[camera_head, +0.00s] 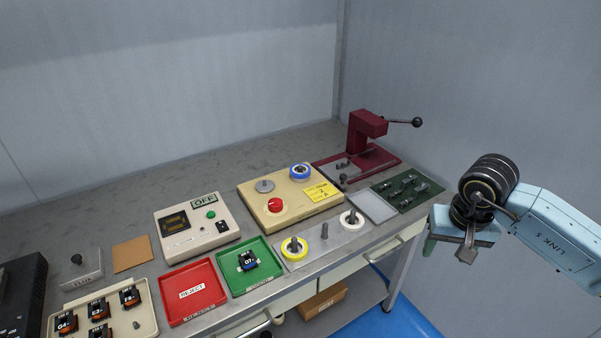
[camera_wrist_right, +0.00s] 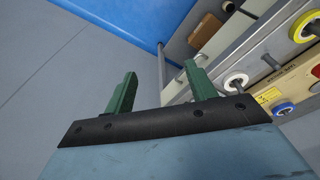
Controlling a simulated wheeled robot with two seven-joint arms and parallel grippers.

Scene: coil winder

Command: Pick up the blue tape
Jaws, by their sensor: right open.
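My right gripper (camera_head: 430,245) is off to the right of the bench, well apart from the tape, and mostly hidden behind my own wrist. In the right wrist view its two green fingers (camera_wrist_right: 162,86) stand apart with nothing between them. My left gripper is not in view.
A grey holder (camera_head: 325,248) carries a yellow tape (camera_head: 294,246), a bare middle post and a white tape (camera_head: 351,219). A dark red press (camera_head: 365,135) with a lever stands behind, right of the blue tape. Green (camera_head: 234,284) and red (camera_head: 173,306) trays lie along the front.

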